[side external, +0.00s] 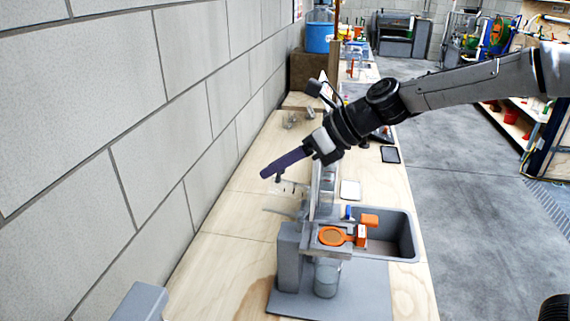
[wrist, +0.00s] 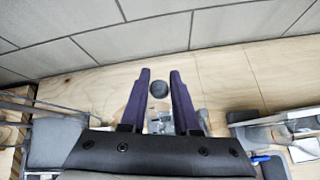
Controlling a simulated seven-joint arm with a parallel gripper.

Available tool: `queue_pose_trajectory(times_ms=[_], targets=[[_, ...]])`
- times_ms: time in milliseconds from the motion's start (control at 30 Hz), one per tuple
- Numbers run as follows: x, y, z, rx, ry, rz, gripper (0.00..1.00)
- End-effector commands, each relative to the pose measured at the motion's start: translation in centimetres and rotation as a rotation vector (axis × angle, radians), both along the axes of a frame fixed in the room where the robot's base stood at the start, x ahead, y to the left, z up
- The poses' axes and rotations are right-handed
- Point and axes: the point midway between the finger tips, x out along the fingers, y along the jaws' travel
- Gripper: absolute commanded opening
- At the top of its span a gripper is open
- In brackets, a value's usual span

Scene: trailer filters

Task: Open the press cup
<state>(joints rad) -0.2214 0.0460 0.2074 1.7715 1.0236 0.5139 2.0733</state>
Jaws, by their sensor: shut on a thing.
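The press (side external: 289,262) is a grey stand on a grey base plate on the wooden bench. It has an orange round holder (side external: 333,236) at its front and a clear glass beaker (side external: 327,277) below. Thin, partly see-through lever parts (side external: 288,205) rise behind the holder; I cannot tell clearly how they join the cup. My gripper (side external: 268,173) is above and behind the press, with its long purple fingers pointing left and down.
A grey sink (side external: 402,238) is set into the bench right of the press. A pale block wall (side external: 150,130) runs along the left. A white sheet (side external: 350,191) and a dark tablet (side external: 390,155) lie farther back. Bare bench lies left of the press.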

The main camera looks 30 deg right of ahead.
Motion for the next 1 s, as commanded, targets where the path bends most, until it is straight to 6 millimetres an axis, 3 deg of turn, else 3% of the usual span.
queue_pose_trajectory(times_ms=[433, 467, 600, 1000], targets=[[-0.25, 0.42, -0.57, 0.001, 0.016, 0.010, 0.00], [-0.26, 0.42, -0.59, 0.000, 0.016, 0.010, 0.35], [-0.21, 0.33, -0.56, 0.000, 0.014, 0.008, 0.56], [-0.43, -0.31, 0.21, -0.001, 0.005, 0.002, 0.56]])
